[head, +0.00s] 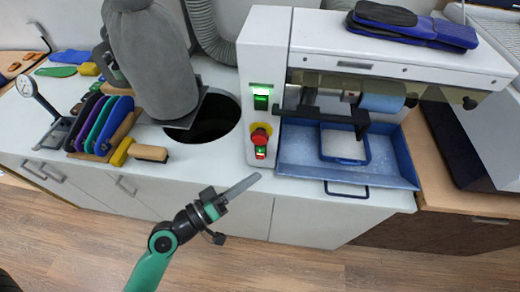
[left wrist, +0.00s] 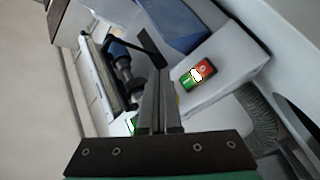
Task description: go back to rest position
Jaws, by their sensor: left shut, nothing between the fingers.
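My left gripper (head: 242,187) is in front of the white cabinet, below the machine's red emergency button. Its fingers are together with nothing between them. In the left wrist view the shut fingers (left wrist: 160,95) point toward the machine, with the red and green switch (left wrist: 196,74) just to their right. My right gripper shows in neither view.
The white machine (head: 262,40) stands on the worktop with a blue tray (head: 400,170) under it. A grey padded form (head: 150,60) stands beside a dark round hole (head: 215,125). Floor in front is clear.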

